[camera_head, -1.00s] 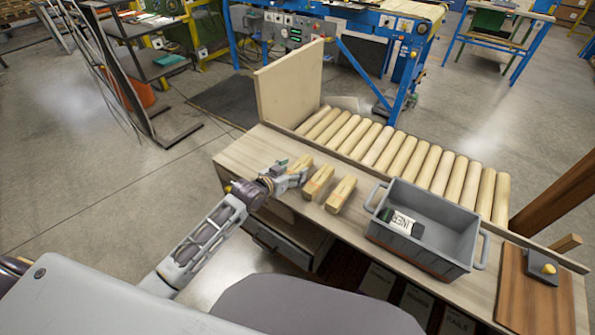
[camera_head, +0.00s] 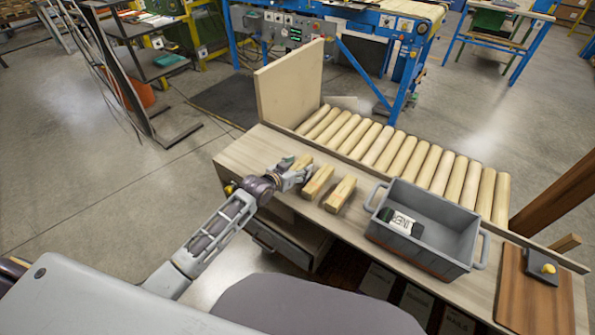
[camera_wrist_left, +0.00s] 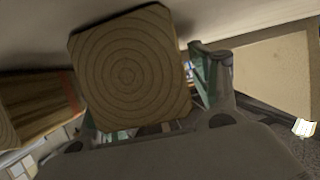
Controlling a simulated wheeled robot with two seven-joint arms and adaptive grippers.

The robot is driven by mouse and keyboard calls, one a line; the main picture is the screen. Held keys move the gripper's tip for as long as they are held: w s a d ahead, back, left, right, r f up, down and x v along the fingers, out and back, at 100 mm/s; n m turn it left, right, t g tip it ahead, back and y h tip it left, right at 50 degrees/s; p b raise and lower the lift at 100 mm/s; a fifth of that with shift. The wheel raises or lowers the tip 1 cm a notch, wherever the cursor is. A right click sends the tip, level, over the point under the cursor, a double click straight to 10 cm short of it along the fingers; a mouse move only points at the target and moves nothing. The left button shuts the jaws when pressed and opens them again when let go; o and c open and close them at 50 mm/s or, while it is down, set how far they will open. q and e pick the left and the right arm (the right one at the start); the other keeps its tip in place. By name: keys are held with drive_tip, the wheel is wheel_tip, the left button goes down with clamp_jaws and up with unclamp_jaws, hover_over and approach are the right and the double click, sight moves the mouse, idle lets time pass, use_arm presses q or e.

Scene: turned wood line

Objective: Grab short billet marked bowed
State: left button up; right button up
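Three short wooden billets lie side by side on the bench in the head view: a left one (camera_head: 302,161), a middle one (camera_head: 319,181) and a right one (camera_head: 341,194). No readable "bowed" mark shows on them. My left gripper (camera_head: 292,174) is at the near end of the left billet. In the left wrist view, a square billet end with rings (camera_wrist_left: 130,72) fills the space in front of the palm. The right-hand finger (camera_wrist_left: 208,75) stands beside it with a narrow gap; the other finger is mostly hidden behind the billet. My right gripper is out of view.
A grey crate (camera_head: 398,247) holding a dark item with a white label (camera_head: 402,222) stands right of the billets. Rollers (camera_head: 380,148) run behind, with an upright board (camera_head: 290,85) at their left end. A brown board (camera_head: 522,295) lies at far right.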

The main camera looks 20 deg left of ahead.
sight(298, 166)
use_arm(q)
drive_tip(key=c, duration=1.1)
drive_tip(key=shift+r, duration=0.2)
wheel_tip(298, 166, up, 8)
drive_tip(key=shift+r, duration=0.85)
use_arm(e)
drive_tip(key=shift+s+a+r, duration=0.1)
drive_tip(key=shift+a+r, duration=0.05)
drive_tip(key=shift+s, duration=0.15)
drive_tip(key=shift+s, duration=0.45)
